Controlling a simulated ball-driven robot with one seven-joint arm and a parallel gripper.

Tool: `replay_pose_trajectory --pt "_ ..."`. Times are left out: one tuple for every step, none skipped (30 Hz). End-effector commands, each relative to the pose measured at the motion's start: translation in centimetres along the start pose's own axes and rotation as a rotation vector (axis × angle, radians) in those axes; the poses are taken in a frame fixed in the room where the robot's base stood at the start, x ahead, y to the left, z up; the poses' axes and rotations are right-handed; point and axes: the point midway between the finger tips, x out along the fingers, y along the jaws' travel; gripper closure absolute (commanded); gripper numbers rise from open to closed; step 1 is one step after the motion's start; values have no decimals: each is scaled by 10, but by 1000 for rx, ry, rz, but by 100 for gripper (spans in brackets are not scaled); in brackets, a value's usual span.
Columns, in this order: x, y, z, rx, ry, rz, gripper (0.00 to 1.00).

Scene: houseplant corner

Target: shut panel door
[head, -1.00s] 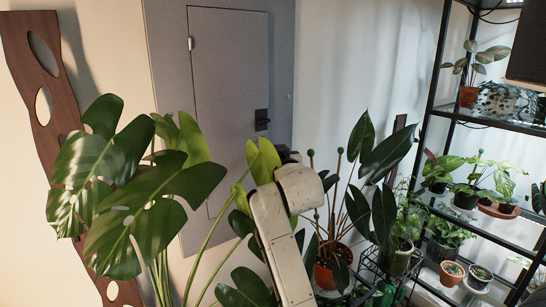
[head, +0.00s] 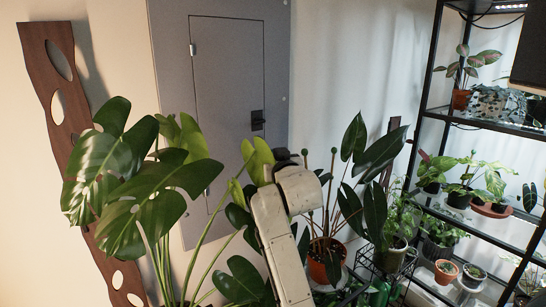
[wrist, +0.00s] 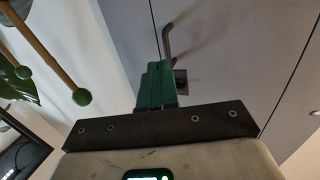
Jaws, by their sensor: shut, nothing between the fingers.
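The grey panel door (head: 228,95) is set in a grey panel frame (head: 172,110) on the wall. It looks about level with its frame, but I cannot tell whether it is fully shut. Its dark latch handle (head: 258,120) is at its right side and also shows in the wrist view (wrist: 168,42). My gripper's green fingers (wrist: 154,85) are together and empty, pointing toward the door surface near the handle. I cannot tell if they touch it. In the head view my wrist hides the fingers, below and right of the handle.
A large monstera (head: 150,180) stands in front of the panel's lower left. A potted plant (head: 322,262) is right of my arm. A black shelf (head: 425,115) with several pots fills the right. A wavy wooden board (head: 60,95) leans at the left.

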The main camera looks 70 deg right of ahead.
Motion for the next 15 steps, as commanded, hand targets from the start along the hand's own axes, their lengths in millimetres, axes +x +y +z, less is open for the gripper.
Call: replay_pose_trajectory --pt "-6 1 1 0 2 0 100" --pt "-10 1 1 1 2 0 100" --pt "-14 2 1 1 2 0 100" --pt "-17 2 1 1 2 0 100" --pt "-20 3 1 1 2 -1 100" --pt "-25 3 2 1 1 -1 100" --pt "-28 4 2 1 1 -1 100" --pt "-32 4 1 1 2 -1 100" --pt "-37 5 1 1 3 -1 100" --pt "-42 6 2 0 2 -1 100" --pt "-46 6 2 0 2 -1 100" --pt "-52 7 2 0 2 -1 100" --pt "-57 8 2 1 2 0 100" --pt "-62 9 2 1 2 0 100" --pt "-68 10 2 1 2 0 100"
